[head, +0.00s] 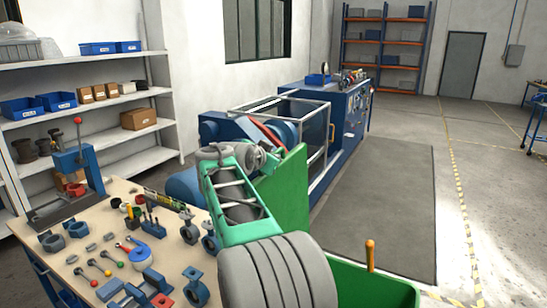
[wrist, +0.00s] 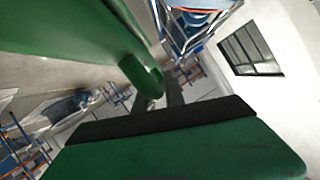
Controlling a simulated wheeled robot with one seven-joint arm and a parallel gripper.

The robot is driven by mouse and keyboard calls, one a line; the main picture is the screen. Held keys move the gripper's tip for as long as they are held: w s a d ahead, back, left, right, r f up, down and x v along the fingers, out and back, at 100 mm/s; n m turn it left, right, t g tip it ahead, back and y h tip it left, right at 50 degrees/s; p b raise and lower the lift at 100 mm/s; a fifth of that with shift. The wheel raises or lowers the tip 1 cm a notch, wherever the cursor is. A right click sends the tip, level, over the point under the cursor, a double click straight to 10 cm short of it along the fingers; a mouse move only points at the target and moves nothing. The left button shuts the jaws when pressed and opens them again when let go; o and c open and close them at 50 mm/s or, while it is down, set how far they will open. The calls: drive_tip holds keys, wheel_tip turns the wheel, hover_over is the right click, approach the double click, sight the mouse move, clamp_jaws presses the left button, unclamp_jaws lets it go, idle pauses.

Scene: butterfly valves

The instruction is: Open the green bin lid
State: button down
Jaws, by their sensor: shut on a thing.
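The green bin (head: 372,290) is at the bottom of the head view, partly hidden behind my arm. Its green lid (head: 288,195) stands raised, close to upright, at the bin's left side. My arm reaches up in front of the lid, and my gripper (head: 268,155) is at its upper edge. In the wrist view the lid is a broad green panel (wrist: 60,38) at upper left. A rounded green piece (wrist: 143,75) sits at the dark fingers of my gripper (wrist: 170,90), which are shut on it. The exact grip is hard to see.
A workbench (head: 125,195) with valve parts and tools stands at left. A blue machine cabinet (head: 345,120) and a framed guard are behind the lid. The grey floor mat (head: 385,195) at right is clear.

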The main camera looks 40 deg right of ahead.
drive_tip(key=c, duration=1.4)
unclamp_jaws()
drive_tip(key=shift+w, duration=0.1)
drive_tip(key=b+v, duration=0.2)
drive_tip(key=v, duration=0.5)
drive_tip(key=shift+a+f, duration=0.1)
drive_tip(key=shift+f, duration=0.05)
drive_tip(key=shift+s+a+r+b, duration=0.25)
drive_tip(key=shift+a+b, duration=0.05)
